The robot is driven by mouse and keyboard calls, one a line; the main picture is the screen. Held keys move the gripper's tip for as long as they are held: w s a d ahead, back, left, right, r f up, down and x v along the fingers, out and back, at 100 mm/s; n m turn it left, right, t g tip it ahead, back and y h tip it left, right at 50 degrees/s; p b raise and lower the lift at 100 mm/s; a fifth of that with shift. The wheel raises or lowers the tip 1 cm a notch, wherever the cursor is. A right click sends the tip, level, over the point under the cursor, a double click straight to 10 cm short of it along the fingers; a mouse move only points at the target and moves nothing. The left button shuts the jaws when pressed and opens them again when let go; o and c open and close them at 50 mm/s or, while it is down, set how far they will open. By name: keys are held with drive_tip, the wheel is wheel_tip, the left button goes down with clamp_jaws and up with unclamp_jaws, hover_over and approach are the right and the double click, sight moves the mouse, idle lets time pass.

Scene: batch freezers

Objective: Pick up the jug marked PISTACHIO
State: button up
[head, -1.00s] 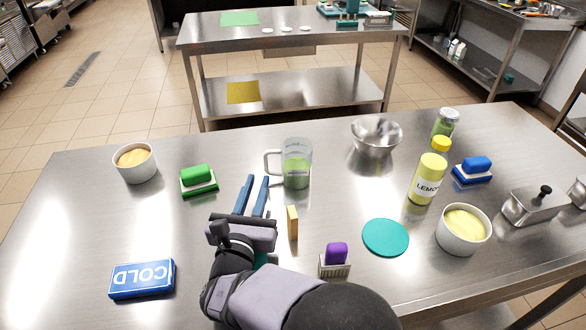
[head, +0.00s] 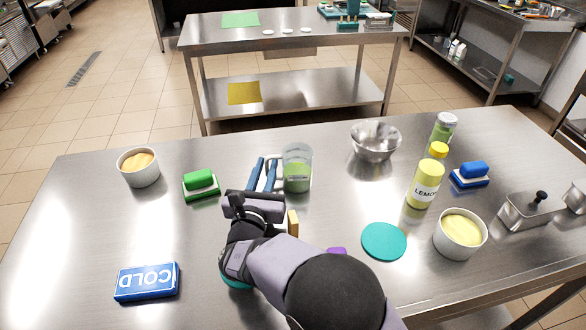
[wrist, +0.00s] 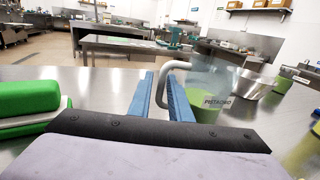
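The clear jug (head: 298,168) with green contents stands upright on the steel table. In the wrist view the jug (wrist: 214,82) shows a label reading PISTACHIO, and its pale handle points left toward me. My gripper (head: 265,172) is at the jug's left side with its two blue fingers apart. In the wrist view the fingers of my gripper (wrist: 160,92) stand either side of the handle, with a visible gap between them. I cannot tell whether either finger touches the handle.
A green brush (head: 201,184) lies left of my gripper. A tan block (head: 293,223) stands close right of my wrist. A steel bowl (head: 375,141), a lemon bottle (head: 425,180) and a teal disc (head: 384,241) are to the right. A blue COLD block (head: 147,281) lies front left.

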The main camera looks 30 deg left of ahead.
drive_tip(key=shift+p+x, duration=0.65)
drive_tip(key=shift+x, duration=1.5)
drive_tip(key=shift+d, duration=0.15)
drive_tip(key=shift+c, duration=0.4)
clamp_jaws()
drive_tip(key=shift+r, duration=0.1)
drive_tip(key=shift+r, duration=0.25)
wheel_tip(320, 180, up, 9)
drive_tip(key=b, duration=0.1)
drive_tip(key=shift+r, duration=0.15)
drive_tip(key=shift+r, duration=0.15)
